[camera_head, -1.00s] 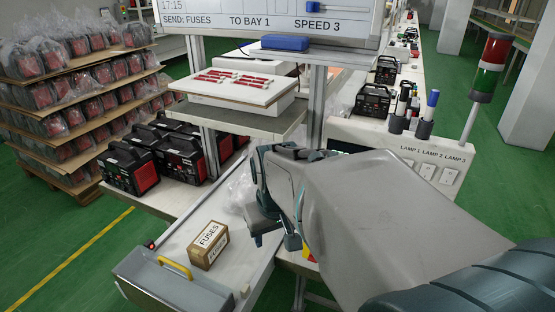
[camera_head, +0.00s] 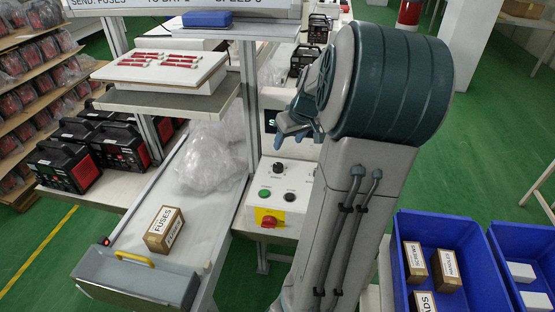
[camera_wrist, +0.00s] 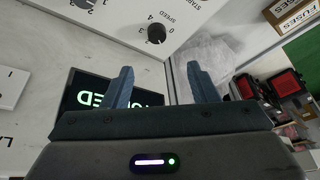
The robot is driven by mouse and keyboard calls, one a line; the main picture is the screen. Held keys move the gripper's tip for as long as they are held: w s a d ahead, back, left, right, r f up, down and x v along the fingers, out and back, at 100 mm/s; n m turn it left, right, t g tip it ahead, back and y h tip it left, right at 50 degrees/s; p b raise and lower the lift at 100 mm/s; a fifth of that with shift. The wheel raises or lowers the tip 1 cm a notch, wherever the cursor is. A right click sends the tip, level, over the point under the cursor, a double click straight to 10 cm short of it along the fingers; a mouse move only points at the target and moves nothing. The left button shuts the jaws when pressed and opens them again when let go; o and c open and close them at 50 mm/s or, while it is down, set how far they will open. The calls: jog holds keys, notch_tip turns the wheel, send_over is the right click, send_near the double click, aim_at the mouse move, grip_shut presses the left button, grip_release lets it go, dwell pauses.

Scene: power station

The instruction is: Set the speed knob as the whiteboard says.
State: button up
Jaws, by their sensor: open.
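The whiteboard (camera_head: 190,5) is cut off at the top of the head view; its speed figure is cropped now, but the earlier frame reads "SPEED 3". The black speed knob (camera_head: 278,169) is on the white control panel (camera_head: 297,178). It also shows in the wrist view (camera_wrist: 156,33), beside the word SPEED and scale figures; its pointer setting is too small to tell. My gripper (camera_head: 290,130) is open and empty, above and behind the panel. In the wrist view its fingertips (camera_wrist: 158,72) are apart, with the knob beyond the gap, not touched.
A dark display (camera_wrist: 100,92) with green letters is near my left finger. A fuses box (camera_head: 164,230) and clear plastic bags (camera_head: 207,160) lie left.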

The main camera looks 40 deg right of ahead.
aim_at(278, 165)
jog(key=x, duration=1.3)
jog(key=shift+w+d+f, duration=0.2)
jog(key=shift+d+f, duration=0.05)
jog(key=shift+d, duration=0.05)
jog(key=c, duration=1)
